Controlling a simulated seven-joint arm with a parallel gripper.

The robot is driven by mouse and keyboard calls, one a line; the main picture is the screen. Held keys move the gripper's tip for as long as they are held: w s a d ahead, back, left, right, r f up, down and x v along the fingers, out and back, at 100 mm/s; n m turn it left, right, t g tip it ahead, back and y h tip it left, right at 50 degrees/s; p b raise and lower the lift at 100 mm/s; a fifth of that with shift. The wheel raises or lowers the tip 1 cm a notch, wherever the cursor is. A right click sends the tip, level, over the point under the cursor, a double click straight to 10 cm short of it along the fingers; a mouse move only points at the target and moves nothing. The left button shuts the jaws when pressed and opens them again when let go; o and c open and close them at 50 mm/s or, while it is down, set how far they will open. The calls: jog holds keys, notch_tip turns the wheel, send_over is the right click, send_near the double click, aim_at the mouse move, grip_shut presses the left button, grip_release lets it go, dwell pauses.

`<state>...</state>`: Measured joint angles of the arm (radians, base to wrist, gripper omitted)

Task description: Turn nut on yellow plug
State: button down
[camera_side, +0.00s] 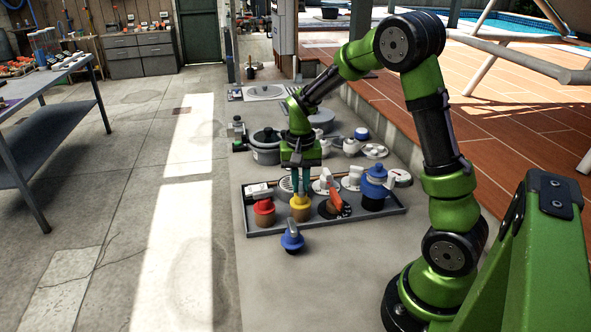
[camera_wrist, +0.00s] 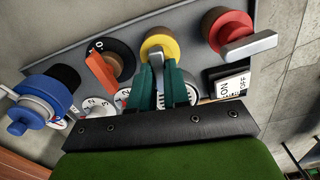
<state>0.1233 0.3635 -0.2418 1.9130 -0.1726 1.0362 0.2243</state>
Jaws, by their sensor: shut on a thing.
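The yellow plug (camera_side: 300,201) sits in the grey tray between the red plug and an orange-handled dial. In the wrist view the yellow plug (camera_wrist: 159,45) has a brown-rimmed base and a grey wing nut (camera_wrist: 156,60) on its face. My gripper (camera_side: 300,186) points down over the yellow plug. In the wrist view its two green fingers (camera_wrist: 165,68) are shut on the nut, one on each side. The fingers hide part of the nut.
The red plug (camera_side: 264,206) with a grey handle stands close on the left in the tray (camera_side: 340,222). The orange handle (camera_side: 334,199) and a tall blue plug (camera_side: 374,188) are on the right. Another blue plug (camera_side: 292,239) lies in front of the tray. White dials stand behind.

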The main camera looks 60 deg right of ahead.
jog(key=m, duration=0.4)
jog(key=shift+m, duration=0.3)
jog(key=m, duration=0.3)
jog(key=shift+m, duration=0.3)
jog(key=m, duration=0.4)
jog(key=shift+m, duration=1.8)
jog(key=c, duration=1.1)
grip_release()
jog(key=shift+r, duration=0.1)
